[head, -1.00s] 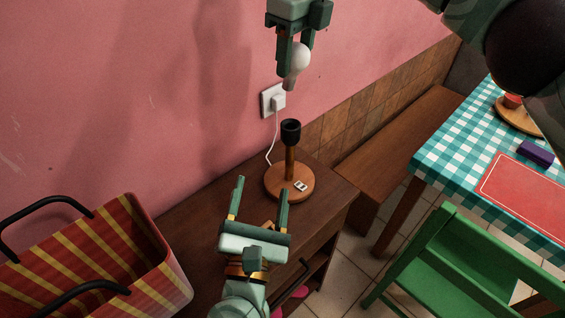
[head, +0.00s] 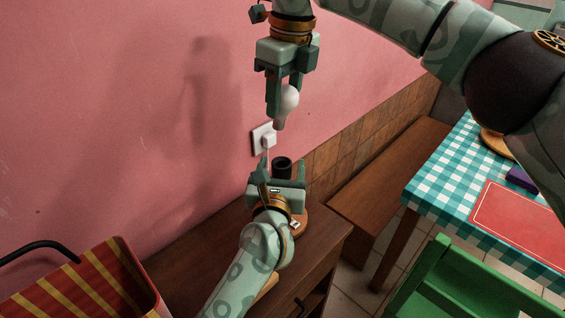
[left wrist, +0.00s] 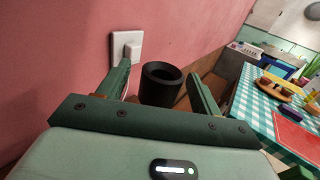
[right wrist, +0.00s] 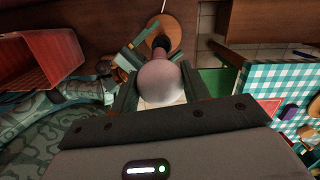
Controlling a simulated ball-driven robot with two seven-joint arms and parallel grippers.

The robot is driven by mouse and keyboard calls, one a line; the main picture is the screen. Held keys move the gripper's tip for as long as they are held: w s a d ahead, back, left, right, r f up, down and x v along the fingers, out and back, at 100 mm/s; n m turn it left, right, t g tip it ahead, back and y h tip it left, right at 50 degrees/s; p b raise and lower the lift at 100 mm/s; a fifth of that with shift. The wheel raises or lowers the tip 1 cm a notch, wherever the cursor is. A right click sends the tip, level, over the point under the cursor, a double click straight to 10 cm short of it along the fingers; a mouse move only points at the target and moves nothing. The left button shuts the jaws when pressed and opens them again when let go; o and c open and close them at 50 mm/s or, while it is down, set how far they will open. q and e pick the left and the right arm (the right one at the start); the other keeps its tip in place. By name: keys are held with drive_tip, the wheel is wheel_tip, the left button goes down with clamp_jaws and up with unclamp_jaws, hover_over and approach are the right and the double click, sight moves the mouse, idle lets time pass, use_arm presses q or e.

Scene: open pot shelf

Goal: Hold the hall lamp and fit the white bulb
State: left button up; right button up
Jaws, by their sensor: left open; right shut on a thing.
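The hall lamp stands upright on the dark wooden cabinet, its black socket (head: 282,165) empty and facing up. Its round wooden base (head: 302,225) is partly hidden by my left gripper (head: 277,172). That gripper is open, with the lamp between or just beyond its fingers; in the left wrist view the socket (left wrist: 161,83) shows between the fingertips. My right gripper (head: 285,92) is shut on the white bulb (head: 288,101) and holds it above the socket, tip down. The bulb also shows in the right wrist view (right wrist: 160,82), with the lamp base (right wrist: 163,30) beyond it.
A wall outlet (head: 264,139) with a plug is behind the lamp. A red and yellow striped basket (head: 95,285) stands at the lower left. A wooden bench (head: 390,170), a checkered table (head: 440,175) and a green chair (head: 450,275) are to the right.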

use_arm(q)
drive_tip(key=shift+w+d, duration=0.15)
drive_tip(key=shift+w, duration=0.9)
drive_tip(key=shift+c, duration=0.4)
clamp_jaws()
